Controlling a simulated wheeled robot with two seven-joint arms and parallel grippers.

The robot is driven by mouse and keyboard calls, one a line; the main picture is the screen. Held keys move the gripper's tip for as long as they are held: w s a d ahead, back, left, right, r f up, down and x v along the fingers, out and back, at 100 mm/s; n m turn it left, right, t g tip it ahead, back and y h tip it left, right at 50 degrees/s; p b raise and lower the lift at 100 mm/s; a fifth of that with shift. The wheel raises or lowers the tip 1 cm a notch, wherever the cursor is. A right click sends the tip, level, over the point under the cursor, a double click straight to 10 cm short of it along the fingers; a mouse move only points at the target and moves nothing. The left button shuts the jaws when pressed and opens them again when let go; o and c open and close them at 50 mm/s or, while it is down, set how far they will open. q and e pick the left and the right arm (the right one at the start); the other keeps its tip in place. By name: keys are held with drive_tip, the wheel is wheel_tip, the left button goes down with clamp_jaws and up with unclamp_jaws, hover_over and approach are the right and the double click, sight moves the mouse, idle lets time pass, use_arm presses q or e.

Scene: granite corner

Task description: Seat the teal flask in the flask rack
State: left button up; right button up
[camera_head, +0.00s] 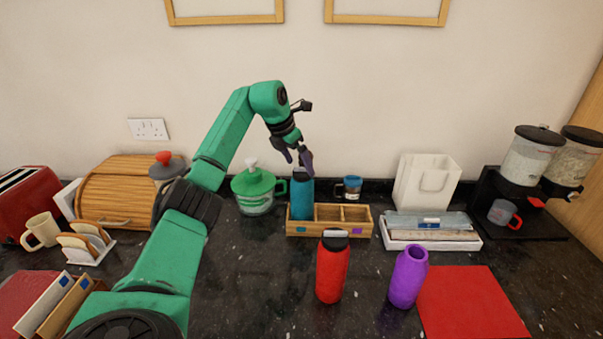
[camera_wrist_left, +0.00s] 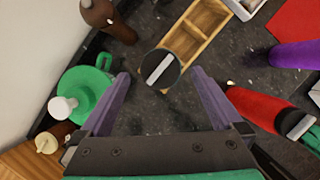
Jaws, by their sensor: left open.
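The teal flask (camera_head: 302,198) stands upright in the left compartment of the wooden flask rack (camera_head: 345,229). In the left wrist view its dark round lid with a pale bar (camera_wrist_left: 160,68) shows at the end of the rack (camera_wrist_left: 195,38). The rack's other compartments look empty. My left gripper (camera_head: 297,160) is open just above the flask's top. In the left wrist view its fingers (camera_wrist_left: 160,100) are spread apart with nothing between the tips, and the lid lies just ahead of them. My right gripper is not in view.
A red flask (camera_head: 332,272) and a purple flask (camera_head: 408,278) stand in front of the rack. A green lidded jar (camera_head: 255,193) is close on the left and a blue-banded cup (camera_head: 349,187) behind. A white tray (camera_head: 433,238) is at right.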

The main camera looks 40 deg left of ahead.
use_arm(q)
drive_tip(key=v, duration=0.8)
